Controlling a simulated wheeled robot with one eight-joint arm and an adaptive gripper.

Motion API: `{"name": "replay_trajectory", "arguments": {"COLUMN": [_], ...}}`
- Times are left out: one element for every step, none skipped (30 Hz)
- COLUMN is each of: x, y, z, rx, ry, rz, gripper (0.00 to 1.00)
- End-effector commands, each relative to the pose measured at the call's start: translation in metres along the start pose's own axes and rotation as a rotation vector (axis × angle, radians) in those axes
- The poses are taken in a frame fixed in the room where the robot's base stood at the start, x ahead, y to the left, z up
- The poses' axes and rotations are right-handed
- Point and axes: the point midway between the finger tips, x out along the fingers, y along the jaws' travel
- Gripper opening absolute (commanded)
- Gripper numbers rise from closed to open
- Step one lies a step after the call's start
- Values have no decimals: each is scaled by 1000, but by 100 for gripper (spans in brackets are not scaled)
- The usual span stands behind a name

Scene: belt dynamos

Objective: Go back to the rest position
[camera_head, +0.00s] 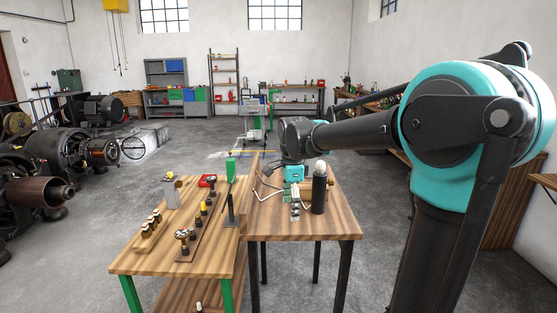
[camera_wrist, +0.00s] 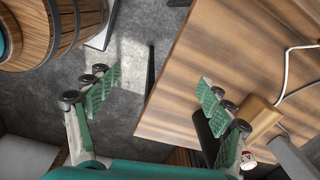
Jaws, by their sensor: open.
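My gripper (camera_head: 293,187) hangs at the end of my arm over the far part of the right wooden table (camera_head: 325,222) in the head view. In the wrist view my gripper (camera_wrist: 158,88) is open, with its green-padded fingers wide apart and nothing between them. The table's edge (camera_wrist: 152,122) and grey floor show between and beyond the fingers. The head view does not show the fingertips clearly.
A black cylinder with a pale top (camera_head: 319,192) stands close to my gripper. A white cable (camera_wrist: 287,75) lies on the wood. The left table (camera_head: 128,262) carries a rack of small parts (camera_head: 150,233). Machines (camera_head: 85,150) stand at left; the floor behind is open.

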Motion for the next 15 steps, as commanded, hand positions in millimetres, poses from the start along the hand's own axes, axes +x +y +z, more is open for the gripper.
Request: {"name": "replay_trajectory", "arguments": {"x": [5, 8, 12, 16, 20, 25, 29, 34, 40, 46, 52, 61, 68, 76, 86], "y": [5, 8, 12, 15, 18, 24, 27, 32, 39, 45, 52, 62, 70, 79, 91], "z": [-6, -9, -13, -16, -19, -24, -28, -32, -38, -43, -48, -55, -61, -66, -73], "rx": [-28, -50, -83, -109, -137, -176, -206, -241, -290, -331, -376, -442, -496, -552, -627], "ry": [0, 0, 0, 0, 1, 2, 3, 5, 9, 13, 18, 26, 34, 43, 57], "rz": [-7, -12, -21, -27, -34, -42, -50, -59, -70, -80, -91, -105, -118, -129, -145], "gripper": [80, 80, 80, 80, 80, 80, 80, 80, 80, 80, 80, 80, 80, 80, 80]}}
